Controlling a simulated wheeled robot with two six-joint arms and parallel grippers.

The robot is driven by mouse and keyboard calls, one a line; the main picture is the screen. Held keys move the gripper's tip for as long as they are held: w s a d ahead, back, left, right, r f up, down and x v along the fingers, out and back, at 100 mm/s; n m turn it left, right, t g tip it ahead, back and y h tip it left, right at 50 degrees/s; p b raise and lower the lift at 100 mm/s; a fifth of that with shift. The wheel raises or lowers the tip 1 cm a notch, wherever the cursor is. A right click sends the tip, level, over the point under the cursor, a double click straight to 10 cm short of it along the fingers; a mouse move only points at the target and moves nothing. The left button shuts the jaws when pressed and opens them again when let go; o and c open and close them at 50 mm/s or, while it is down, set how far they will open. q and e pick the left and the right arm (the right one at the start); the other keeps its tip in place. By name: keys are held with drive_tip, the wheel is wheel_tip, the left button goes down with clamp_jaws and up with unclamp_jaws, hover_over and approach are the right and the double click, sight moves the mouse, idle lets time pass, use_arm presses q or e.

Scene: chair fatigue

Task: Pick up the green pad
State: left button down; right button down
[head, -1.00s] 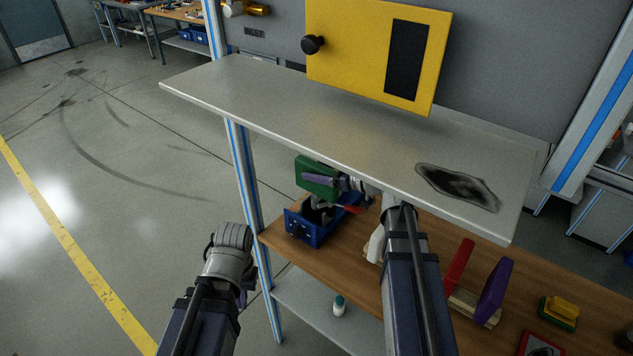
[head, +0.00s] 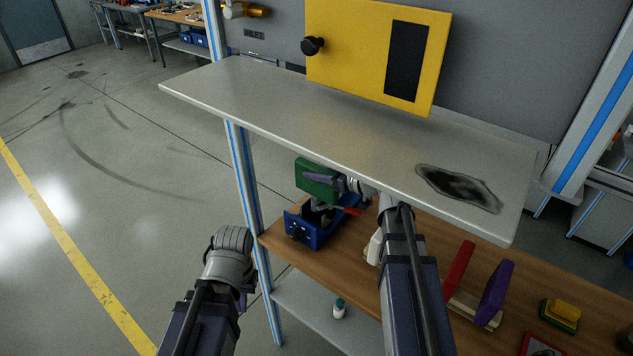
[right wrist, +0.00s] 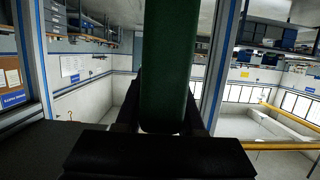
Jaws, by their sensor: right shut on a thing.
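The green pad (head: 311,187) is held upright over the blue bin, below the grey upper shelf. My right gripper (head: 322,179) is shut on it, with a purple finger across its face. In the right wrist view the green pad (right wrist: 170,65) stands tall between the dark fingers of my right gripper (right wrist: 168,118). My left gripper (head: 243,292) is low at the left, beside the blue-striped post. Its fingers are mostly hidden behind my wrist, so its opening does not show.
The blue bin (head: 326,228) with dark contents stands on the wooden bench (head: 345,262). The grey shelf (head: 270,108) overhangs it. A red and a purple pad (head: 495,293) stand in a rack; a yellow sponge-like block (head: 562,309) lies further right. A bottle (head: 339,309) is below.

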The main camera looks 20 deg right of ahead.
drive_tip(key=shift+r, duration=0.2)
idle(0.5)
wheel_tip(320, 180, up, 10)
drive_tip(key=p, duration=1)
drive_tip(key=shift+f, duration=0.2)
